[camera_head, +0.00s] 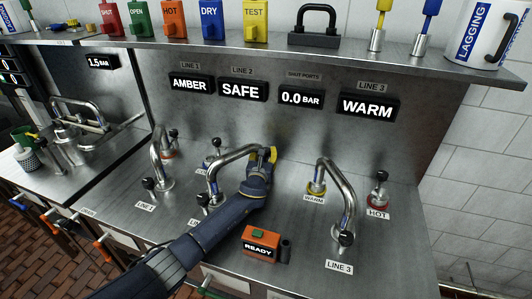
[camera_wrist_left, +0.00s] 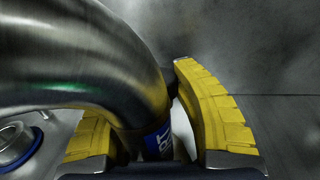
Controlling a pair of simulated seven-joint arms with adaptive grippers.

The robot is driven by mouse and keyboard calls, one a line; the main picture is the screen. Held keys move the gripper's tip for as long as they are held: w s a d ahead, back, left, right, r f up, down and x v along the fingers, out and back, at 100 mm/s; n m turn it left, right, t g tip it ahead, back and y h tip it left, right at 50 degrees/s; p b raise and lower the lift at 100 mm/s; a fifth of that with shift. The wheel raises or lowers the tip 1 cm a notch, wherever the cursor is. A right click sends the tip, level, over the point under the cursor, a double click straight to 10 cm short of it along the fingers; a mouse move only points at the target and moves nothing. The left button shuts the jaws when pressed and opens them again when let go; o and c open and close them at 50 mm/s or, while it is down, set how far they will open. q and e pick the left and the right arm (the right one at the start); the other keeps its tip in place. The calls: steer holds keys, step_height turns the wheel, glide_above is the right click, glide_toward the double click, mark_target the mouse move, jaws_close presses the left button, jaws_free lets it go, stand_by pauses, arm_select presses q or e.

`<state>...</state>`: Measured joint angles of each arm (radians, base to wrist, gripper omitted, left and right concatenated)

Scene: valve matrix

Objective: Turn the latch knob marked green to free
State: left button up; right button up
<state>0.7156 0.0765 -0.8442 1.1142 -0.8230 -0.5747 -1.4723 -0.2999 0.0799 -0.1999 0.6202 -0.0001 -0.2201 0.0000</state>
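My left gripper (camera_head: 266,156) reaches across the counter to the middle curved spout (camera_head: 228,159), near the back panel. In the left wrist view its yellow fingers (camera_wrist_left: 150,115) stand apart on either side of the spout's lower end, which carries a blue labelled band (camera_wrist_left: 158,140). A bright gap shows between the band and the right finger; the spout partly hides the left finger. A small dark piece sits by the right fingertip. I cannot make out a green-marked latch knob for certain. A green handle (camera_head: 212,293) shows at the counter's front edge. My right gripper is out of view.
An orange READY box (camera_head: 262,245) with a green top button stands before my left arm. A spout (camera_head: 340,195) and the HOT valve (camera_head: 378,190) are on the right, another spout (camera_head: 158,160) on the left. A shelf (camera_head: 300,50) with coloured tags hangs above.

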arm_select(q)
steer(key=shift+o, duration=1.3)
steer(key=shift+w+r, duration=0.1)
steer(key=shift+r, duration=0.2)
